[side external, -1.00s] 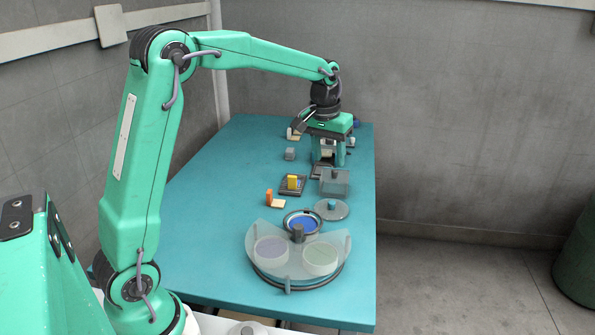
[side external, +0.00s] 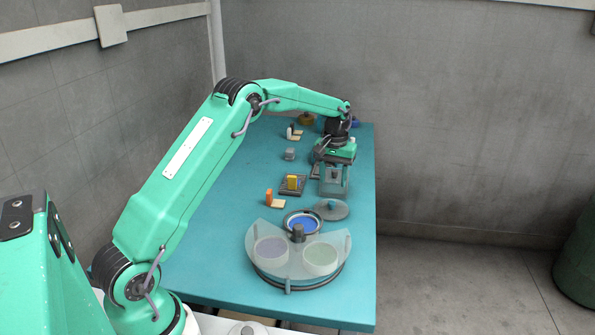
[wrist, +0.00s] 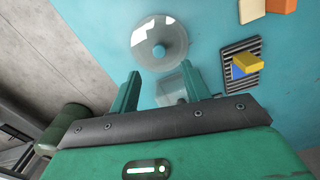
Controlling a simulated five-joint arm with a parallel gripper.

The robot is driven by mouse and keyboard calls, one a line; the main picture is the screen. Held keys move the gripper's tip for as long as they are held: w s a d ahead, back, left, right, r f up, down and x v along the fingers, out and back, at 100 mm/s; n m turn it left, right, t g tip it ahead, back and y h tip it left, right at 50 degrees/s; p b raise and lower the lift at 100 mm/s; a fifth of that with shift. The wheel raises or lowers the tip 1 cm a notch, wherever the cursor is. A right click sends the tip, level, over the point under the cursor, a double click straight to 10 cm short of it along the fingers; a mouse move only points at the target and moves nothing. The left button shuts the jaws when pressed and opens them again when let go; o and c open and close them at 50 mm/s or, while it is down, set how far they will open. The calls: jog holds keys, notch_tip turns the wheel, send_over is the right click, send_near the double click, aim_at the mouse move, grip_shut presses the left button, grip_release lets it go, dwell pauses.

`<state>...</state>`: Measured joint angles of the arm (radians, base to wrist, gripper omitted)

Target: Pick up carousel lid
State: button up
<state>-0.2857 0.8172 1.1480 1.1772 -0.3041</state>
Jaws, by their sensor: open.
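The carousel lid, a round, pale translucent disc (side external: 337,213) with a small blue knob, lies flat on the teal table in the side view. It shows whole in the wrist view (wrist: 150,30), beyond my fingertips. My gripper (side external: 334,190) points down with its fingers apart and empty, just behind the lid in the side view. In the wrist view, my gripper (wrist: 162,80) has a clear box with a grey knob (wrist: 168,97) between and below its fingers. I cannot tell whether the fingers touch this box.
A carousel with a translucent cover and two round pots (side external: 296,262) stands nearest the camera. A blue-filled dish (side external: 303,223) lies left of the lid. A yellow block sits on a ribbed dark plate (wrist: 236,72). An orange block (side external: 269,197) stands farther left. The table's left side is clear.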

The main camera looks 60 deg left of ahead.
aim_at(332, 202)
jog(key=shift+s+d+f, duration=0.1)
jog(key=shift+f, duration=3.8)
grip_shut()
